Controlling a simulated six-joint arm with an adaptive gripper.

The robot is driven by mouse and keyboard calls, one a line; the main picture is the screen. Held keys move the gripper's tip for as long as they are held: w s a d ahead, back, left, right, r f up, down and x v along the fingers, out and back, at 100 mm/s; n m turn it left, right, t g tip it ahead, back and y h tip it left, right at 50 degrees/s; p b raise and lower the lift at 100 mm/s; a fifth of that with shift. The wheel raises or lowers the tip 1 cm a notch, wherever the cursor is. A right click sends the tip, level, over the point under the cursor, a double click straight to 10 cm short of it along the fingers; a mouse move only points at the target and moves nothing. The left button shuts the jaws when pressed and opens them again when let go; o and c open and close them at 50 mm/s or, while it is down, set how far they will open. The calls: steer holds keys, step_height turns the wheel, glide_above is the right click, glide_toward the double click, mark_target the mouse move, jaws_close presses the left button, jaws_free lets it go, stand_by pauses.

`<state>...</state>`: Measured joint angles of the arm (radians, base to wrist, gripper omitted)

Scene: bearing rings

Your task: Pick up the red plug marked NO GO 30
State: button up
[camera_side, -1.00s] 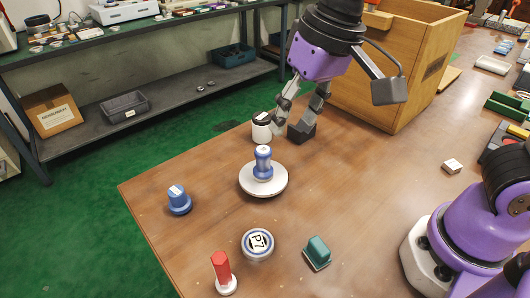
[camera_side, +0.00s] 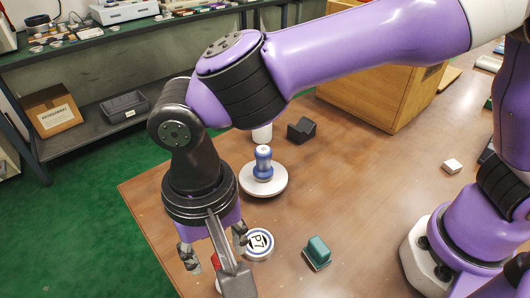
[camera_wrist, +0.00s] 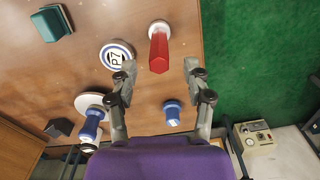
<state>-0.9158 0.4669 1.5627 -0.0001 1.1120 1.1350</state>
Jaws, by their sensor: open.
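The red plug (camera_wrist: 158,50) stands on a white round base near the table edge in the wrist view, with no readable marking. It lies ahead of my fingertips and between their lines. In the side view only a bit of red (camera_side: 216,261) shows, since my gripper hides most of it. My gripper (camera_wrist: 158,70) is open and empty, with its two fingers spread wide. In the side view my gripper (camera_side: 213,250) hangs above the front left part of the table, over the plug. I cannot tell its exact height above the plug.
A round disc marked P7 (camera_side: 258,243) lies close to the right of my gripper. A green block (camera_side: 317,252), a blue-handled plug on a white disc (camera_side: 264,180) and a dark block (camera_side: 301,130) stand farther off. A blue plug (camera_wrist: 172,112) shows between my fingers.

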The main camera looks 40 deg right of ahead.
steer(key=shift+f, duration=1.55)
jaws_close()
